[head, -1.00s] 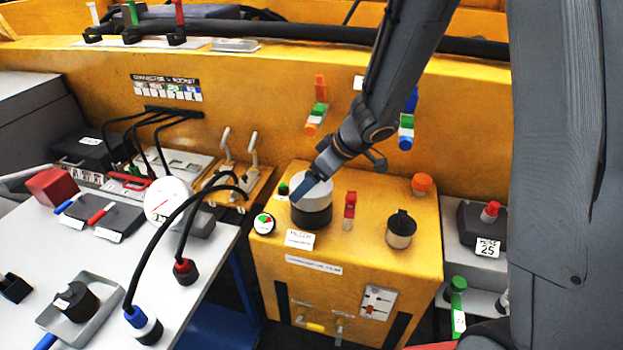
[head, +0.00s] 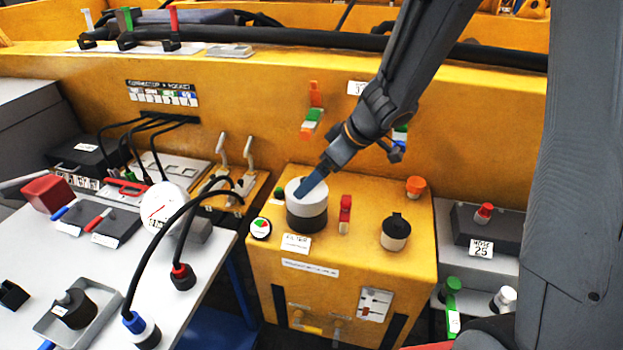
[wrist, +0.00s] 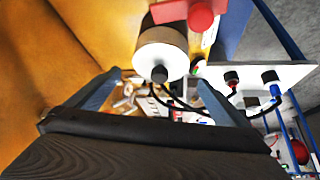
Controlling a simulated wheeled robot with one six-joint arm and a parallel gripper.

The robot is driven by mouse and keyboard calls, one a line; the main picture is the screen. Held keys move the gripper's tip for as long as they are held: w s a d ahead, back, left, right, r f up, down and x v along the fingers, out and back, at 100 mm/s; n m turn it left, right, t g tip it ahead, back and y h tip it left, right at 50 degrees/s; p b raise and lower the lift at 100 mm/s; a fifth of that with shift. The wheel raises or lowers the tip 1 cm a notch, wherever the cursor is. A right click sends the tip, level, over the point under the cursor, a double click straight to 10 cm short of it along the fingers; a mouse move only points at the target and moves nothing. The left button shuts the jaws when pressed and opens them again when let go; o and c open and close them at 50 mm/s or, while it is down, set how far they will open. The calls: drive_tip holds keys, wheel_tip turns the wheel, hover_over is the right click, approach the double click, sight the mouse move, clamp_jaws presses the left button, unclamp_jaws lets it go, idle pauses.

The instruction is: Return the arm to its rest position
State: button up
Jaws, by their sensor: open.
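My gripper (head: 313,180) shows in the head view with a blue finger in front of the grey-topped, black-based filter canister (head: 307,214) on the yellow cabinet. I cannot tell from this view whether it touches the canister. In the wrist view my gripper (wrist: 159,79) is open, its two blue-grey fingers wide apart with nothing held between them. My arm comes down from the upper right, bent at the wrist, with a large dark link at the right edge.
The yellow cabinet (head: 340,285) also carries a red-topped fitting (head: 345,214), a black-lidded jar (head: 396,232) and an orange knob (head: 415,186). A white table (head: 80,270) with cables and a gauge (head: 160,205) stands left. Orange and green fittings (head: 312,118) are on the yellow wall behind.

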drive_tip(key=shift+s+d+r, duration=0.25)
drive_tip(key=shift+d+r, duration=0.05)
drive_tip(key=shift+r, duration=0.3)
drive_tip(key=shift+f, duration=0.15)
